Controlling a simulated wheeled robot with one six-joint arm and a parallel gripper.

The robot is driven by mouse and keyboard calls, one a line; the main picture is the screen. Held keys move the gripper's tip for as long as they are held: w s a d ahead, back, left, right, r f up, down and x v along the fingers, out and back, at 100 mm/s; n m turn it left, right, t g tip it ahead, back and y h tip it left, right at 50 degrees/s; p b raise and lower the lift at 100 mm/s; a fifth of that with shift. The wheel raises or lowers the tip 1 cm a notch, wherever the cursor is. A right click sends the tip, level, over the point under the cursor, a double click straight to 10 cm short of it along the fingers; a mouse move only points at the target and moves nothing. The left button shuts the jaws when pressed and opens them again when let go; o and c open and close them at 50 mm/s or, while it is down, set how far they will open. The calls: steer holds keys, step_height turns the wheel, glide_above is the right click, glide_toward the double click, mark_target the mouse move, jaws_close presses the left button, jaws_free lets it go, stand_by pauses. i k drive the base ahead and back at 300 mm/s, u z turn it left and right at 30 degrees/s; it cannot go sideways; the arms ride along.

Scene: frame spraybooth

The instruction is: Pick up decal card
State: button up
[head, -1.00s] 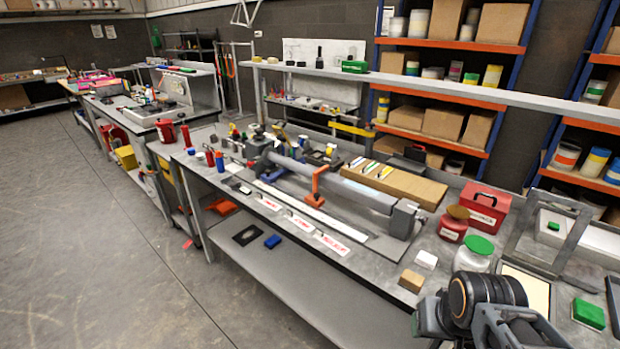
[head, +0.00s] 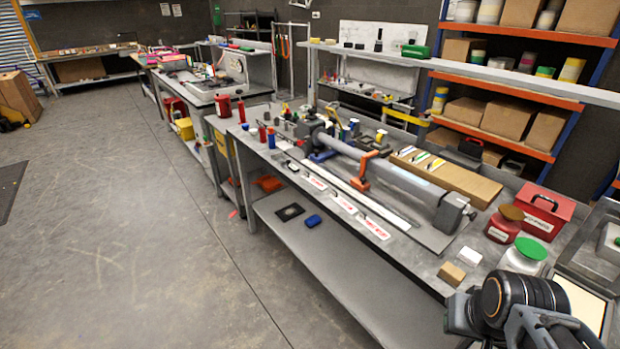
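I cannot tell for sure which thing is the decal card. Three white cards with red print lie along the front edge of the long workbench: a far card (head: 314,181), a middle card (head: 342,203) and a near card (head: 373,227). Their print is too small to read. Small strips in green, yellow and white (head: 419,157) lie on a long cardboard box behind them. Part of my arm shows at the lower right, over the near end of the bench. My gripper's fingers are not in view.
A long grey cylinder machine (head: 395,182) with an orange clamp fills the bench middle. A red toolbox (head: 541,212), a green-lidded jar (head: 524,256) and a small tan block (head: 451,274) stand at the near end. The floor (head: 130,240) on the left is open.

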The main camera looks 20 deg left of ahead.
mark_target(307, 176)
steer(key=u, duration=0.4)
steer(key=k, duration=0.5)
steer(key=u, duration=1.45)
steer(key=i, duration=2.35)
steer(key=z, duration=1.1)
steer(key=i, duration=0.6)
steer(key=z, duration=0.4)
